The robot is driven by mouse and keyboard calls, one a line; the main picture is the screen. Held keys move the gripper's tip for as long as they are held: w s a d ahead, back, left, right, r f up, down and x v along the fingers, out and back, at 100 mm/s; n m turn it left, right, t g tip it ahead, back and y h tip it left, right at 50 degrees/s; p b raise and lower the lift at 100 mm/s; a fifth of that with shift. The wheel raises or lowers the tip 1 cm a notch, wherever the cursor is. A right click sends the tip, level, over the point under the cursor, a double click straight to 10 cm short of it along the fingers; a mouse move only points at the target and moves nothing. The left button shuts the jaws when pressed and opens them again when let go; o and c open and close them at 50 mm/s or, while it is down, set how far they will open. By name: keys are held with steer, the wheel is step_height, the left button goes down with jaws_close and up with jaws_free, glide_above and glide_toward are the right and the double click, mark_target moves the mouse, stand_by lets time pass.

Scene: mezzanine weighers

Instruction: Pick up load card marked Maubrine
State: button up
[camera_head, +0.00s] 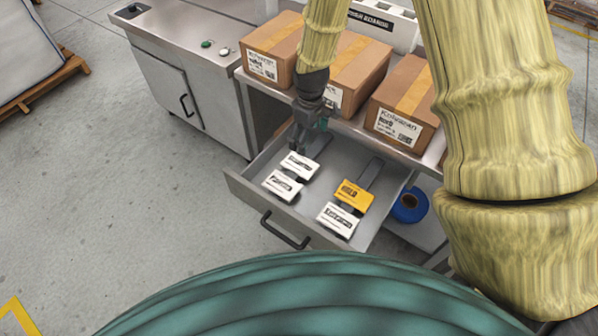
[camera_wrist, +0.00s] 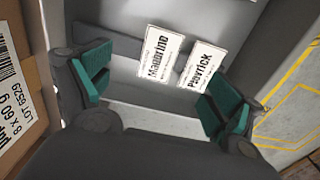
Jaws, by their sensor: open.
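The load card marked Maubrine (camera_wrist: 158,52) is white with black print and lies in the open drawer. Beside it in the wrist view is a white card that seems to read Pavrick (camera_wrist: 203,65). From the layout, the Maubrine card is the white one nearer the boxes in the head view (camera_head: 300,166), though its print is too small to read there. My gripper (camera_wrist: 160,90) is open and empty, with the cards beyond its fingertips. In the head view, my gripper (camera_head: 306,142) hangs over the drawer's rear left part, just behind that card.
The drawer (camera_head: 245,192) also holds a yellow card (camera_head: 354,195) and another white card (camera_head: 338,220) to the right. Cardboard boxes (camera_head: 342,65) stand on the bench above its rear. A blue roll (camera_head: 410,206) sits at the right.

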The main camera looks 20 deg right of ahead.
step_height(320, 180, down, 2)
steer(key=f+b, duration=0.1)
glide_above(306, 167)
steer(key=shift+d+f, duration=0.15)
steer(key=shift+f, duration=1)
steer(key=shift+d+f, duration=0.15)
steer(key=shift+f, duration=1)
steer(key=shift+a+f+p, duration=0.2)
steer(key=shift+f+p, duration=0.2)
steer(key=shift+f, duration=0.55)
steer(key=shift+a+f+p, duration=0.15)
steer(key=shift+f+p, duration=0.25)
steer(key=shift+f, duration=1.4)
steer(key=shift+f, duration=0.2)
steer(key=shift+c, duration=0.4)
steer(key=c, duration=0.9)
